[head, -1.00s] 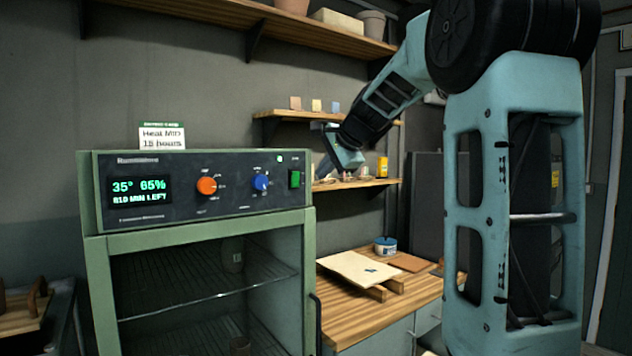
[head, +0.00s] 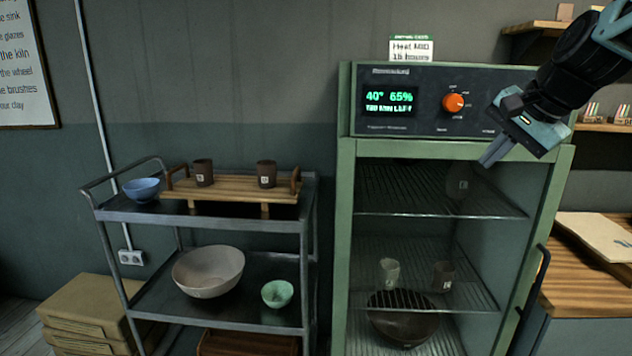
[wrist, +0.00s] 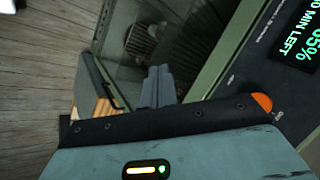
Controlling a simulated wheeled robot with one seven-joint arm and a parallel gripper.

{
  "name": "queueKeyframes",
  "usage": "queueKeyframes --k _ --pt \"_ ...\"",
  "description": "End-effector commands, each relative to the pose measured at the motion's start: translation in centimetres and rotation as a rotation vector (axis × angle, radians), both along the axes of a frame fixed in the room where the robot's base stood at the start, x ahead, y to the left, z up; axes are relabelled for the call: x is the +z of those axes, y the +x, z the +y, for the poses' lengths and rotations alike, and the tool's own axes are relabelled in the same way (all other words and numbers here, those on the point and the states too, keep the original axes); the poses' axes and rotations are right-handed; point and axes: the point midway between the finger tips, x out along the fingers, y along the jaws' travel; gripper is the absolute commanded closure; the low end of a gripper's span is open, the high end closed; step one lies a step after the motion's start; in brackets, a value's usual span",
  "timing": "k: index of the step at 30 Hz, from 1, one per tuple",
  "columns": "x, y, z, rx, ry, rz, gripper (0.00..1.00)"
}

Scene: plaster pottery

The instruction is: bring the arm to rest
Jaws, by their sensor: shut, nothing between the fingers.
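My gripper (head: 489,160) is shut and empty in the head view, with its fingers pointing down and left. It hangs in front of the upper right part of the green drying cabinet (head: 347,240), over the right side of the control panel. In the wrist view my closed fingers (wrist: 158,86) show against the cabinet front. The cabinet's display (head: 390,101) reads 40° and 65%; its lower line is blurred. The orange knob (head: 453,102) is left of my gripper. The blue knob and green switch are hidden behind my arm.
A pale cup (head: 389,272), a dark cup (head: 444,276) and a large dark bowl (head: 403,328) are inside the cabinet. A cart (head: 150,215) with bowls and brown cups stands left. A wooden worktop (head: 585,280) and wall shelves (head: 608,127) are right.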

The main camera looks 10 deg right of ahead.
Motion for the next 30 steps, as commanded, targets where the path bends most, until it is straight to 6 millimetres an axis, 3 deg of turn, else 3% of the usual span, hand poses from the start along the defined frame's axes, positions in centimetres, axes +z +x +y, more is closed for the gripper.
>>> queueKeyframes --k 1,6,8,12,15,18,21,30 --pt "-1.9 -0.8 3.6 0.119 -0.033 0.035 1.0" --pt "-7.6 -5.5 13.7 0.526 -0.168 0.13 1.0" --pt "-9.6 -7.9 16.7 0.68 -0.22 0.159 1.0" --pt "-14.0 -14.9 22.1 1.057 -0.353 0.213 1.0" --pt "-16.5 -19.8 24.0 1.304 -0.442 0.239 1.0" --pt "-18.3 -23.6 24.6 1.495 -0.513 0.254 1.0" --pt "-19.3 -25.8 24.7 1.611 -0.557 0.261 1.0" --pt "-19.7 -26.7 24.6 1.664 -0.578 0.263 1.0"
